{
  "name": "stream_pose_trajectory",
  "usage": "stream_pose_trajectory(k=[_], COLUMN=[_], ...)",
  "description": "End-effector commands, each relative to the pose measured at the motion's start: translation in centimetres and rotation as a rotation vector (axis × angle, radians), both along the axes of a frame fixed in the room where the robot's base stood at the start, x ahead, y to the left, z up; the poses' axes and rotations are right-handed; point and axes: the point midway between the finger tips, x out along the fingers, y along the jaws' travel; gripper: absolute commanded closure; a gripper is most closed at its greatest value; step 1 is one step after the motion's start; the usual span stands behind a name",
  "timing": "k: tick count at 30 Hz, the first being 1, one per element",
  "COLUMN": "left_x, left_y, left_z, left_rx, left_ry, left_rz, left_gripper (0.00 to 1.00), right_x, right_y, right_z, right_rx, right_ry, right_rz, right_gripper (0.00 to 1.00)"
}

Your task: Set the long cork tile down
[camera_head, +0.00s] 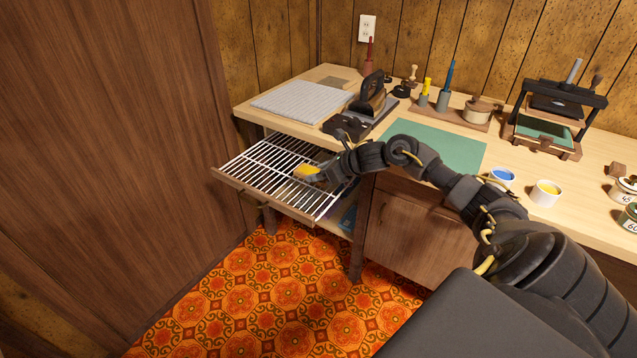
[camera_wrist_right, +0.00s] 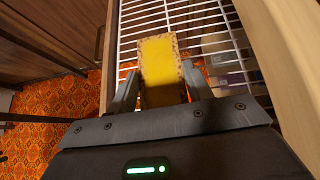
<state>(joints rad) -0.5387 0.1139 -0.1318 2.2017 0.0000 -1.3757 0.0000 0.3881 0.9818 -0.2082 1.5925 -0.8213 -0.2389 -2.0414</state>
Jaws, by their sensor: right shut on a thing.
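The long cork tile (camera_wrist_right: 158,66) has a yellow top face and speckled cork edges. In the right wrist view it sits between the two fingers of my right gripper (camera_wrist_right: 158,92), which is shut on it. In the head view the tile (camera_head: 306,171) shows as a small yellow patch over the pulled-out white wire rack (camera_head: 262,165), with my right gripper (camera_head: 318,174) at its right end. I cannot tell whether the tile touches the wires. My left gripper is not in view.
The rack's wooden front (camera_head: 262,203) juts out over the orange patterned floor (camera_head: 270,300). The bench above holds a grey ribbed mat (camera_head: 301,101), a green mat (camera_head: 436,146), a blue paint pot (camera_head: 502,177) and a press (camera_head: 552,115). Most of the rack is bare.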

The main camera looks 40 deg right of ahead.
Motion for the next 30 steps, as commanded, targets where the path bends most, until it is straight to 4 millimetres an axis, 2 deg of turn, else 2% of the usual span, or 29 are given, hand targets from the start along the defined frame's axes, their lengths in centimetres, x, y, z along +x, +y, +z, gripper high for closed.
stream_pose_trajectory(k=[3,11,19,30], left_x=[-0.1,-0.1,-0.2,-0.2], left_y=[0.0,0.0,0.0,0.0], left_z=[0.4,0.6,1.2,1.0], left_rx=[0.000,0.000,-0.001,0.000], left_ry=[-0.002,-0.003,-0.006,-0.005], left_rz=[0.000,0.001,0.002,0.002], left_gripper=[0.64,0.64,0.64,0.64], right_x=[0.9,1.4,1.6,1.6], right_y=[-0.7,-1.1,-1.3,-1.3], right_z=[-1.4,-2.0,-5.3,-5.6], right_rx=[0.001,0.000,0.001,-0.001], right_ry=[-0.001,-0.001,0.000,-0.001], right_rz=[-0.002,-0.001,-0.001,0.000], right_gripper=[0.72,0.72,0.72,0.72])
